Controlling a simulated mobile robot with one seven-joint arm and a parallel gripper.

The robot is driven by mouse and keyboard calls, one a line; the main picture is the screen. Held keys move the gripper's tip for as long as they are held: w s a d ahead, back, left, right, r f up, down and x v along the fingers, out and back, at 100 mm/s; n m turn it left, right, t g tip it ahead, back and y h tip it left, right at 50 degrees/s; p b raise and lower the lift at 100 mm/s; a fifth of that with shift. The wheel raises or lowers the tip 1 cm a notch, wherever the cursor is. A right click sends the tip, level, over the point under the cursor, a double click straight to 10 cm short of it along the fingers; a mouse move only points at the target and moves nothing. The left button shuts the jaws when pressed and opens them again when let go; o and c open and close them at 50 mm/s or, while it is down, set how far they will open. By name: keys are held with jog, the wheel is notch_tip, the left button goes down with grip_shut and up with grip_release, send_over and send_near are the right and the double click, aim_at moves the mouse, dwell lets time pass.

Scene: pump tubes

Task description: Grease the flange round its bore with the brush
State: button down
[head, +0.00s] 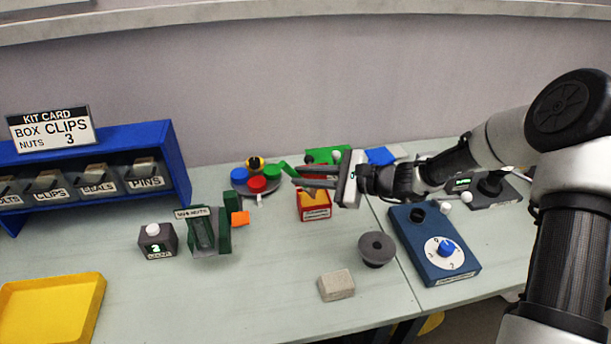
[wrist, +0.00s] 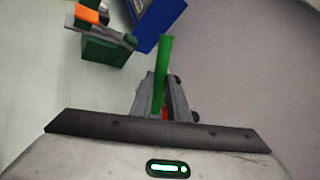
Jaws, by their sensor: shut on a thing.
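The flange is a dark grey round piece with a bore (head: 377,244), standing on the table right of centre in the head view. My gripper (head: 294,175) is above the table, left of and behind the flange, with its fingers pointing left. It is shut on a green stick-like thing, which looks like the brush (head: 286,169). The brush also shows between my fingers (wrist: 162,105) in the wrist view, as a green shaft (wrist: 164,65). Its bristles cannot be made out. A red box with yellow inside (head: 314,212) stands below my gripper, apart from the flange.
A beige block (head: 336,285) lies left of and in front of the flange. A blue dial box (head: 440,268) stands close on its right. Coloured caps on a round tray (head: 240,188), a green holder (head: 224,238) and a yellow tray (head: 30,315) are to the left.

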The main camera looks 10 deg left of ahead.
jog(key=shift+f+b, duration=0.55)
jog(key=shift+f, duration=0.05)
dwell(1.6)
jog(key=shift+r, duration=0.1)
notch_tip(320, 180, up, 7)
jog(key=p, duration=0.4)
dwell(0.3)
dwell(0.5)
